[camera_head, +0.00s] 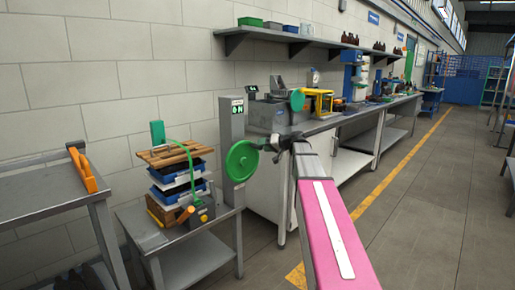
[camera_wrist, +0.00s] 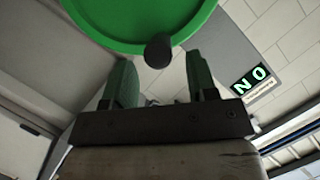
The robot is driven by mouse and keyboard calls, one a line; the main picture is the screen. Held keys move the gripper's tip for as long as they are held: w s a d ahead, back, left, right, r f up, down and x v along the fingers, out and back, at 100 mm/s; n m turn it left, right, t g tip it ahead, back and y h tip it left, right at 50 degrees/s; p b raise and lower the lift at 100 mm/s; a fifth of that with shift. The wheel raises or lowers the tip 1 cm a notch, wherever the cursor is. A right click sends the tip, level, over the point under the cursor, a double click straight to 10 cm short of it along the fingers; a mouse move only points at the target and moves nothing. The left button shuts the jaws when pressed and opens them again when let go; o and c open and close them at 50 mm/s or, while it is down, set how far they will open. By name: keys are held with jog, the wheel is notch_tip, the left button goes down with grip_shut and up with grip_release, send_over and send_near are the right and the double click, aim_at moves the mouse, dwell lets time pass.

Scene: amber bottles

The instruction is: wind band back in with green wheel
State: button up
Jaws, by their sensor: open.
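The green wheel (camera_head: 242,161) stands upright at the side of a grey post (camera_head: 231,130). It also fills the top of the wrist view (camera_wrist: 140,18), with a dark knob (camera_wrist: 158,50) near its lower edge. My gripper (camera_head: 266,145) is just right of the wheel in the head view. In the wrist view my gripper (camera_wrist: 160,75) is open, its two green fingers apart, with the knob ahead of the gap between them and nothing held. A thin green band (camera_head: 194,165) curves down over a stack on a low table; its far side is hidden.
The stack has a wooden slatted top (camera_head: 172,153) and blue trays (camera_head: 178,174) on a metal table (camera_head: 210,232). The post's display (camera_head: 237,107) reads 0 N. A long workbench (camera_head: 345,115) lies behind my arm. The floor at right is clear.

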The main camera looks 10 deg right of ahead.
jog(key=shift+x, duration=2.2)
grip_shut()
